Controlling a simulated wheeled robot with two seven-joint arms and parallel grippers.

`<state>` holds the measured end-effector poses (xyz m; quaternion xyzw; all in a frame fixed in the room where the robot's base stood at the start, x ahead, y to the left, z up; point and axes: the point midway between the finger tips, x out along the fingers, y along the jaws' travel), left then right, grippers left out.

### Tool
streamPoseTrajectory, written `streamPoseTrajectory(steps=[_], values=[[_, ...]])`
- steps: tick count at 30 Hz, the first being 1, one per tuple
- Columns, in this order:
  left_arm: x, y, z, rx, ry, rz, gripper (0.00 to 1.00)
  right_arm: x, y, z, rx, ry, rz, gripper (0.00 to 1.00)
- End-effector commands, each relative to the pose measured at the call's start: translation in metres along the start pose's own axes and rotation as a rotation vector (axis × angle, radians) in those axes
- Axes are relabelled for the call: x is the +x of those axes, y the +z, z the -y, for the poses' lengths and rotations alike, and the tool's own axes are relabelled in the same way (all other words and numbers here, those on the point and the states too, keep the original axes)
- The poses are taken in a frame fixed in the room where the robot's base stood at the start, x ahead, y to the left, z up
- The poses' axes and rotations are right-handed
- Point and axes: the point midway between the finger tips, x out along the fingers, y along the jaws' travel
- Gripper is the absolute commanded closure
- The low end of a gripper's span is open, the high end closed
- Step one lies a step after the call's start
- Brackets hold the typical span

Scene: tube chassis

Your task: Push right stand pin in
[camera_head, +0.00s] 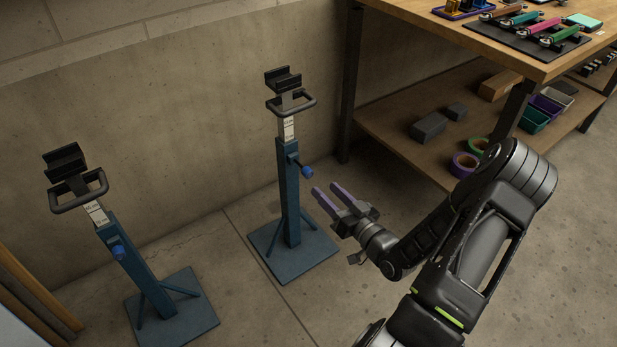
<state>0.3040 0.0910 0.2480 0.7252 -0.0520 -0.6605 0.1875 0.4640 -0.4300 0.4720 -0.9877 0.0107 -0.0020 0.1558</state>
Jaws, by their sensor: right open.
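The right stand (288,196) is a blue post on a square base plate, with a white marked inner column and a black cradle on top. Its pin (306,171) has a blue knob and sticks out from the upper right side of the post. My right gripper (326,198) is open and empty, with two purple fingers. It is just right of the post and a little below the pin, apart from it in the picture. How deep the pin sits in the post cannot be told. My left gripper is not in view.
A similar left stand (138,262) with its own blue knob (118,253) stands at the left. A wooden workbench (440,32) with tools and a loaded lower shelf (395,125) is at the right. A concrete wall (190,110) is behind. The floor between the stands is clear.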

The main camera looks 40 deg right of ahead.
Motion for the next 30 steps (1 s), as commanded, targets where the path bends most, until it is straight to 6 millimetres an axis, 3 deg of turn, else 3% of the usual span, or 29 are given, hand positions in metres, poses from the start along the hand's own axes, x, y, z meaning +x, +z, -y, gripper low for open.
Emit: streamPoseTrajectory(steps=[16, 27, 30], values=[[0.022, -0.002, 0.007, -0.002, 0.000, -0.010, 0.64, 0.070, 0.002, 0.000, 0.000, -0.002, -0.001, 0.54], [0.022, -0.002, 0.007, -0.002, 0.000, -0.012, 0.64, 0.076, 0.001, 0.000, 0.001, 0.000, 0.001, 0.54], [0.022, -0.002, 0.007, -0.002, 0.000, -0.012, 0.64, 0.076, 0.001, 0.000, 0.001, 0.000, 0.001, 0.62]])
